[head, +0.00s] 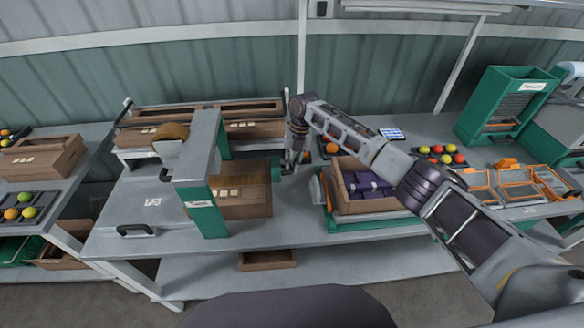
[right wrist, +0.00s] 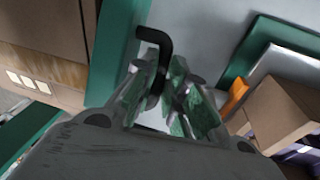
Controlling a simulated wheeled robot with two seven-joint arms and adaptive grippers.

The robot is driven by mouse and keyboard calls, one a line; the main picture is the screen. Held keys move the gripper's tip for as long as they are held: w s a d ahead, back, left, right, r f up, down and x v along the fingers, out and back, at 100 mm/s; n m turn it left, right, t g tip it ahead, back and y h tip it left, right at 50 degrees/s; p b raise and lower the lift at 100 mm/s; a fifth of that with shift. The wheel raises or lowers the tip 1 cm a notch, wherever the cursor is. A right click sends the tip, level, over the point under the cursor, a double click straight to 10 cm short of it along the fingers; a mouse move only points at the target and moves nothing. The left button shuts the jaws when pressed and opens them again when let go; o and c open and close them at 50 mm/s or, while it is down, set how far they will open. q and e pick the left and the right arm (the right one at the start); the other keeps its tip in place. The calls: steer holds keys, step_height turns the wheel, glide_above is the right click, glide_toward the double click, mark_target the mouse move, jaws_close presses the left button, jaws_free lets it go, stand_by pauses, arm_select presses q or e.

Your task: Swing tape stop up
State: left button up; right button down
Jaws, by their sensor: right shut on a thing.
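The tape machine (head: 207,150) is a grey and green arch with a brown tape roll (head: 172,131) on its left side. A closed brown box (head: 248,198) lies under it. My right gripper (head: 291,160) is at the machine's right side, beside a green part (head: 276,171). In the right wrist view my right gripper (right wrist: 165,105) is shut on a black bent handle (right wrist: 152,38), which looks like the tape stop. Its hooked end sticks out beyond the fingertips, next to a green edge (right wrist: 119,50). The handle is too small to make out in the head view. My left gripper is out of view.
An open box with purple packs (head: 345,203) stands right of the gripper, on a green-framed stand. More flat boxes (head: 255,128) lie behind the machine. My right arm crosses above the bench on the right.

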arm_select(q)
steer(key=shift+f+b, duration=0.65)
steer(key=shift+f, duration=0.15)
arm_select(e)
steer(key=shift+w+r+g, duration=0.3)
steer(key=shift+w+g, duration=0.1)
steer(key=shift+g, duration=0.1)
steer(key=shift+r, duration=0.1)
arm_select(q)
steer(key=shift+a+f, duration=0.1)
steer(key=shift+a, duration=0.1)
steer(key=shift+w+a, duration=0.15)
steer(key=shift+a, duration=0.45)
